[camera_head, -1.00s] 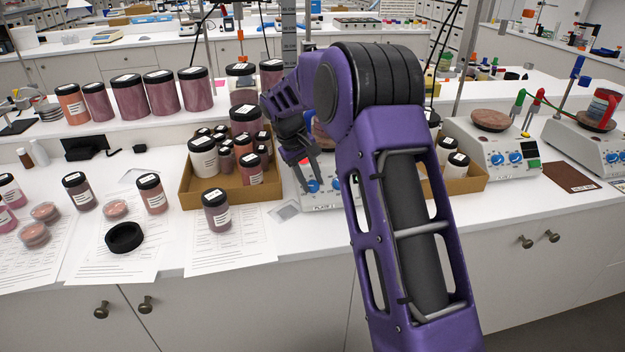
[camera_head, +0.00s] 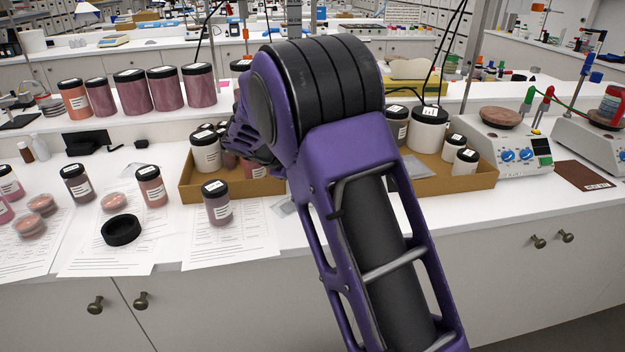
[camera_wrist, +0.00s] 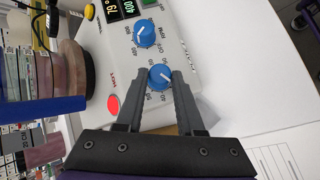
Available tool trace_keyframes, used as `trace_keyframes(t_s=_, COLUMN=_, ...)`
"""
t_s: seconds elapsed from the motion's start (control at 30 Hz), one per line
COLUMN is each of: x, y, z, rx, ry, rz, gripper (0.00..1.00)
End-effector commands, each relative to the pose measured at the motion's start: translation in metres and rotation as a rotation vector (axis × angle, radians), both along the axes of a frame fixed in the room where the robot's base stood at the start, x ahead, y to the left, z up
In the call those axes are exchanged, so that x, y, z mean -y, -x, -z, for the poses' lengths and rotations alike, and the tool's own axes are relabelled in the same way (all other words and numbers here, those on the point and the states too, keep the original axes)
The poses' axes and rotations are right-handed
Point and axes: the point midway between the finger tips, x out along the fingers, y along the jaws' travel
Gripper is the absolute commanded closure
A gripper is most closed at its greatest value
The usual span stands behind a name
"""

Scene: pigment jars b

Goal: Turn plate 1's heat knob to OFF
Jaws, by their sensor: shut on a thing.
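In the wrist view, a white hot plate (camera_wrist: 190,60) has two blue knobs on its front panel. My gripper (camera_wrist: 160,78) is shut on the blue knob nearer to me (camera_wrist: 160,76), with one dark finger on each side of it. A white pointer line on this knob slants to the lower right in the picture. The other blue knob (camera_wrist: 145,33), marked RPM, stands clear of the fingers. A lit display (camera_wrist: 120,8) reads 400 and about 79. In the head view my purple arm hides this plate and my gripper's fingertips.
A red round light (camera_wrist: 113,104) is beside the held knob. In the head view, cardboard trays of jars (camera_head: 458,181) flank my arm. Two more hot plates (camera_head: 490,148) (camera_head: 575,140) stand to the right. Loose jars and papers (camera_head: 235,240) lie at the left front.

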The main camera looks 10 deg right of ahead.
Motion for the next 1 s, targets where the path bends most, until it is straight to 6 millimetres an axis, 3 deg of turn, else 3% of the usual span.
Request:
trace_keyframes(t_s=0.57, x=0.0017, y=0.0015, z=0.0034, rx=-0.007, ry=0.026, rz=-0.022, gripper=1.0)
trace_keyframes(t_s=0.6, x=0.0017, y=0.0015, z=0.0034, rx=-0.007, ry=0.026, rz=-0.022, gripper=0.6)
trace_keyframes(t_s=0.73, x=0.0015, y=0.0013, z=0.0027, rx=-0.004, ry=0.026, rz=-0.021, gripper=0.36)
trace_keyframes(t_s=1.0, x=0.0006, y=0.0009, z=0.0013, rx=-0.002, ry=0.025, rz=-0.022, gripper=0.33)
